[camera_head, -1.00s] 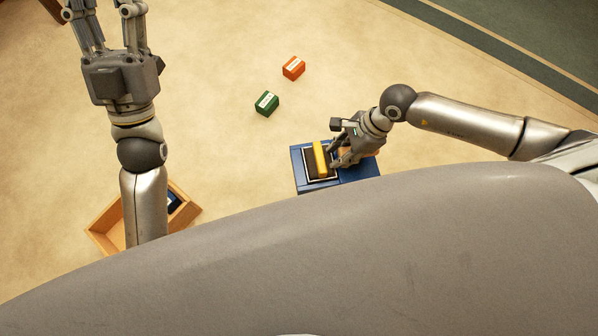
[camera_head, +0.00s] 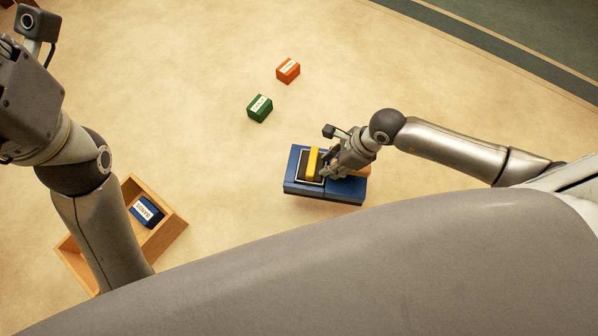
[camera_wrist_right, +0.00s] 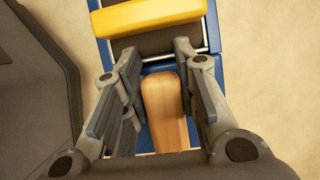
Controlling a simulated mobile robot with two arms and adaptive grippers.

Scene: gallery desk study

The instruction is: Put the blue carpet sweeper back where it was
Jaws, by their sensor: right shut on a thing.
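The blue carpet sweeper (camera_head: 345,191) is a blue box with a yellow bar across a dark, pale-framed opening. A shadow shows below its front edge, so it looks slightly raised off the floor. My right gripper (camera_head: 331,168) is over it and shut on it. The right wrist view shows the sweeper's wooden handle (camera_wrist_right: 165,105) between the fingers and the yellow bar beyond them. My left gripper (camera_head: 22,95) is at the left edge of the head view, with its fingers out of frame.
A green labelled box (camera_head: 260,108) and an orange-red one (camera_head: 288,70) lie on the pale surface beyond the sweeper. A wooden tray (camera_head: 171,236) at left holds a blue labelled box (camera_head: 146,211), partly behind my left arm. Clear surface lies between tray and sweeper.

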